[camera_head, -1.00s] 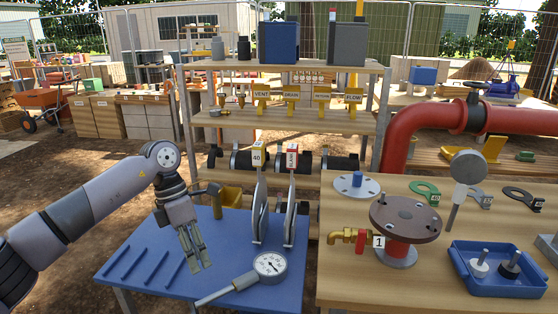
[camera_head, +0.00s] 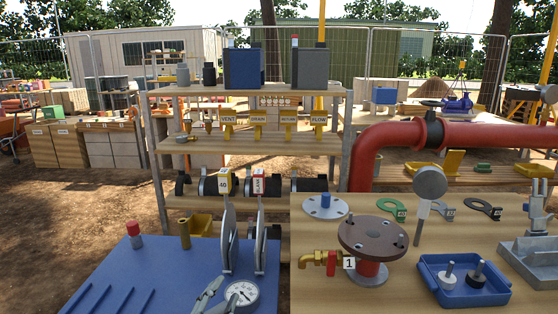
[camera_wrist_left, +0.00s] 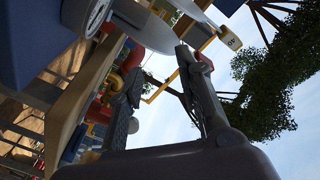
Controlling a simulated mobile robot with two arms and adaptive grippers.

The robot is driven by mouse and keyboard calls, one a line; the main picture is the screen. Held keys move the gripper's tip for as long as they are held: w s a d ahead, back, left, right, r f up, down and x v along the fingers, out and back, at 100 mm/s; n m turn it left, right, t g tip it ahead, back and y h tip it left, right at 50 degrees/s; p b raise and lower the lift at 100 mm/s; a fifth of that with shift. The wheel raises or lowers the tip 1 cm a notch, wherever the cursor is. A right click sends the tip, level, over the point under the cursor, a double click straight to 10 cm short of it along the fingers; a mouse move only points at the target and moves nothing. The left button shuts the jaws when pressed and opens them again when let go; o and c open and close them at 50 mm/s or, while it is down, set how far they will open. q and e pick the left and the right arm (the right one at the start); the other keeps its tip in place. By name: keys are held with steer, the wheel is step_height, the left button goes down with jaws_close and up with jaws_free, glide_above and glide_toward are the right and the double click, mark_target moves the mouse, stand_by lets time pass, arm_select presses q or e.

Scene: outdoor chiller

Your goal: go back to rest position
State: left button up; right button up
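My left gripper (camera_head: 220,298) shows only in part at the bottom edge of the head view, over the blue table (camera_head: 150,275). It is close to a round dial gauge (camera_head: 242,293), and the rest of my left arm is out of that view. In the left wrist view its two fingers (camera_wrist_left: 160,68) stand apart with nothing seen between them. The gauge (camera_wrist_left: 97,17) is at the upper left there. My right gripper is in neither view.
Two upright discs with tags (camera_head: 229,235) stand on the blue table, near a red-topped cylinder (camera_head: 134,240). A wooden table (camera_head: 400,270) to the right holds a brown flange (camera_head: 373,236) and a blue tray (camera_head: 432,293). Shelves (camera_head: 250,145) stand behind.

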arm_select(q)
steer(key=s+a+f+n+g+y, duration=0.2)
steer(key=s+a+f+n+g, duration=0.15)
steer(key=s+f, duration=0.3)
steer(key=s+a+f+n+g+y, duration=0.25)
steer(key=s+f+g, duration=0.2)
steer(key=f, duration=0.35)
steer(key=s+a+f+n+g, duration=0.1)
steer(key=s+f+n+g, duration=0.15)
steer(key=s, duration=0.65)
steer(key=s+a+f+n+g, duration=0.15)
steer(key=s+f+g, duration=0.25)
steer(key=s, duration=0.5)
step_height(320, 180, down, 22)
steer(key=m+p, duration=0.1)
steer(key=p, duration=0.1)
steer(key=s+a+f+g+p, duration=0.2)
steer(key=s+a+f, duration=0.1)
steer(key=s+f, duration=1.2)
steer(key=s, duration=0.2)
steer(key=shift+s+f+h+p, duration=0.3)
steer(key=shift+f+h+p, duration=0.05)
steer(key=shift+f, duration=0.05)
steer(key=shift+a, duration=0.1)
